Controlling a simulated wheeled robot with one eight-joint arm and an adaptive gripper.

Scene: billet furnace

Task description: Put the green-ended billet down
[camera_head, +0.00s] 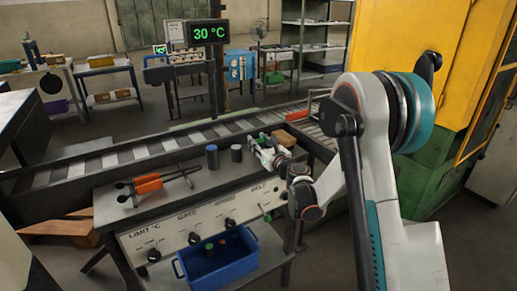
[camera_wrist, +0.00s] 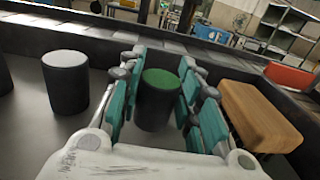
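The green-ended billet (camera_wrist: 158,98) is a dark upright cylinder with a green top, seen in the wrist view between my gripper's teal finger pads. My gripper (camera_wrist: 161,92) has its pads against both sides of the billet. The billet's lower end is at or very near the bench top; I cannot tell whether it touches. In the head view my gripper (camera_head: 268,150) is low over the right part of the bench (camera_head: 190,190), and the billet is mostly hidden by the fingers. A pale-topped dark billet (camera_wrist: 66,82) stands apart to the left; it also shows in the head view (camera_head: 236,154).
A blue-topped billet (camera_head: 212,157) stands farther left. Tongs with orange handles (camera_head: 150,183) lie on the bench. A brown block (camera_wrist: 258,115) sits close right of my gripper. A conveyor (camera_head: 130,153) runs behind; a blue bin (camera_head: 225,268) holding billets is below the front panel.

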